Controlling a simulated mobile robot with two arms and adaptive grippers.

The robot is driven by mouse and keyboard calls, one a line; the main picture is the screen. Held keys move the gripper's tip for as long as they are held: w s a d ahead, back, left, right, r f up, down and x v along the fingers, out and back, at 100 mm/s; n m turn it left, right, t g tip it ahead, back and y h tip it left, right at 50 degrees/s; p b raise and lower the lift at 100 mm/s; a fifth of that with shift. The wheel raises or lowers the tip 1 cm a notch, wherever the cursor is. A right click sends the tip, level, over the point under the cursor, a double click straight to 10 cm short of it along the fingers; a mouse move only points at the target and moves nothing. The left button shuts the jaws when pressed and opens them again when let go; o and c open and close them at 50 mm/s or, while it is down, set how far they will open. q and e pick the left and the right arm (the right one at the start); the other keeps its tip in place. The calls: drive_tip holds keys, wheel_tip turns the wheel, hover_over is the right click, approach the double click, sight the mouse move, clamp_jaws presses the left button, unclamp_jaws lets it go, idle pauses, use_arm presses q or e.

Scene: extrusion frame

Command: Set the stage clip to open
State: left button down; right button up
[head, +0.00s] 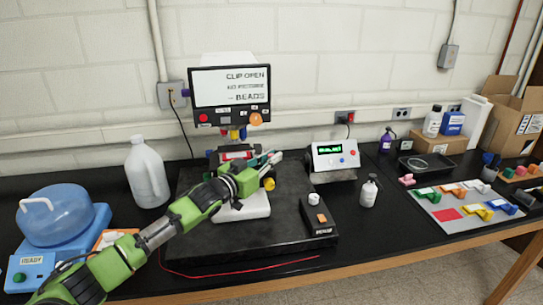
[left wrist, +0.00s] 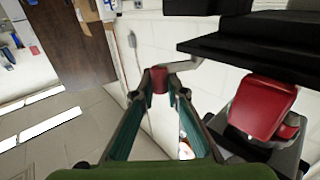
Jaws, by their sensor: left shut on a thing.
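The microscope's screen (head: 231,86) reads "CLIP OPEN", with a line about no specimen and "BEADS" below. Under it, the stage area (head: 236,153) shows red and dark parts, partly hidden by my left gripper. My left gripper (head: 276,157) reaches in at the right side of the stage. In the left wrist view its teal fingers close on a small red piece (left wrist: 160,79); whether this is the stage clip's lever I cannot tell. A larger red block (left wrist: 263,105) on a dark part sits to the right there. My right gripper is not in view.
A green-display control box (head: 334,158) stands right of the microscope. A black switch box (head: 318,222) lies on the dark base plate. A white jug (head: 147,172) stands left, near my arm. A small bottle (head: 369,190) and a grey mat (head: 442,213) with coloured pieces are further right.

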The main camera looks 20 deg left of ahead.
use_arm(q)
drive_tip(key=shift+f, duration=0.1)
idle(0.3)
drive_tip(key=c, duration=2)
unclamp_jaws()
drive_tip(key=v, duration=1.2)
